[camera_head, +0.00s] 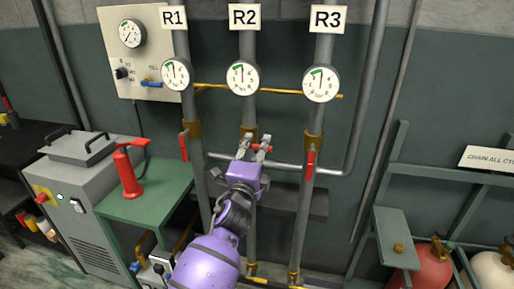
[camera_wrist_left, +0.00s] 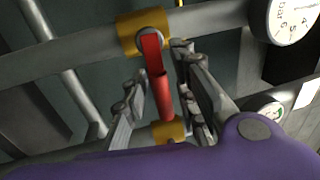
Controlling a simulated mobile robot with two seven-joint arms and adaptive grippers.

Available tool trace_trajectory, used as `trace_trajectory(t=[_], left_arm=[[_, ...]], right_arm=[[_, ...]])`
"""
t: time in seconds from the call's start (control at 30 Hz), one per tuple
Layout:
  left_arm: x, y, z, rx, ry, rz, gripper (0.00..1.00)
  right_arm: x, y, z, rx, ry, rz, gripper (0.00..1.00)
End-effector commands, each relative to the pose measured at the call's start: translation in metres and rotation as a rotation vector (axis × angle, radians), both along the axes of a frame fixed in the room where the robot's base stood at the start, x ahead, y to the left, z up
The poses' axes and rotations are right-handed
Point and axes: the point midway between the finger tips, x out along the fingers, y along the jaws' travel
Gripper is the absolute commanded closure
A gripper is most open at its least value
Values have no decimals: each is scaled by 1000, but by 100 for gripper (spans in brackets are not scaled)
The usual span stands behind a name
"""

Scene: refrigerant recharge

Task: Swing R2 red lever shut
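The R2 red lever (camera_wrist_left: 163,95) shows in the left wrist view on a yellow valve body (camera_wrist_left: 130,32). It points away from the pipe, crosswise to it, and lies between the two fingers of my left gripper (camera_wrist_left: 165,95). The fingers are apart; the right one looks close to the lever, and I cannot tell whether it touches. In the head view my left gripper (camera_head: 252,147) is at the R2 valve below the R2 gauge (camera_head: 243,78) and hides most of the lever. My right gripper is not in view.
The R1 lever (camera_head: 184,146) and R3 lever (camera_head: 310,164) hang on the neighbouring pipes, either side of my gripper. A grey crosspipe (camera_head: 331,171) runs just behind. A green table (camera_head: 165,205) with a red tool (camera_head: 129,173) stands left; red and white cylinders (camera_head: 433,268) stand right.

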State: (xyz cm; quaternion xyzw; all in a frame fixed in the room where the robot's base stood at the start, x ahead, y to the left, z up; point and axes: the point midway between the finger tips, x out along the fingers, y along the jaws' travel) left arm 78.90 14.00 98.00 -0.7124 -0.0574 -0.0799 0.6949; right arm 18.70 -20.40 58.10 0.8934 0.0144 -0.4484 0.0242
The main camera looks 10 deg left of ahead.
Motion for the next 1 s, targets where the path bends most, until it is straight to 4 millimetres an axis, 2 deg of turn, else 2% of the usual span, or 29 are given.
trace_trajectory(t=[0.3,0.43,0.57,0.8,1.0], left_arm=[[-1,0,0,5,-1,0,67],[-9,0,-2,6,0,0,67],[-31,1,-8,5,2,0,67],[-82,2,-17,4,1,0,67],[-110,3,-22,4,1,1,67]], right_arm=[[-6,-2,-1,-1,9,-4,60],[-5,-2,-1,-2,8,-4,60],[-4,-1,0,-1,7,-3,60],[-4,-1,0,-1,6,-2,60],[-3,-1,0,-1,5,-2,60]])
